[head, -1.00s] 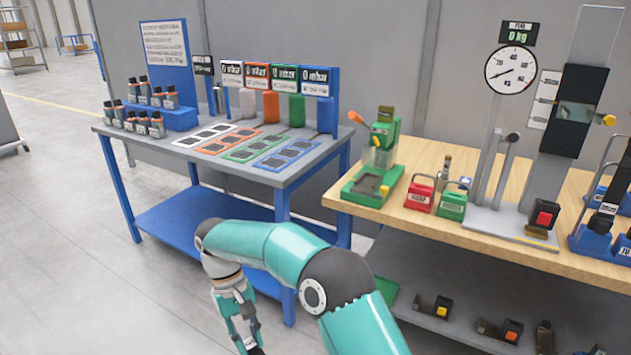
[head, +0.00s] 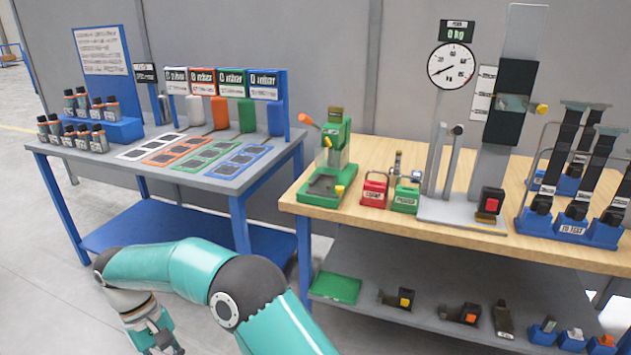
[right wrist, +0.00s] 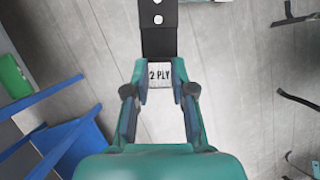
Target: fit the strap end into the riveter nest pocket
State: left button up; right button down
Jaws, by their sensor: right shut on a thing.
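My right gripper (right wrist: 160,92) is shut on a black strap (right wrist: 158,35) in the right wrist view. A white label reading "2 PLY" shows between the fingertips. The strap runs away from the fingers to the picture's top edge, with holes in it; its far end is out of view. In the head view my right arm reaches across the bottom, and the gripper (head: 163,346) is low at the left, over the floor in front of the blue table. The strap is not visible there. The green riveter (head: 335,150) stands on the wooden bench, its dark nest (head: 322,185) on the base, well apart from the gripper.
Red (head: 374,190) and green (head: 405,199) blocks and a pull tester (head: 489,200) stand right of the riveter. Strap racks (head: 570,222) are farther right. The blue table (head: 215,165) holds bottles and coloured mats. A lower shelf (head: 400,275) holds a green tray (head: 336,288) and parts.

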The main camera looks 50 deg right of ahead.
aim_at(321, 184)
jog(key=i, duration=0.9)
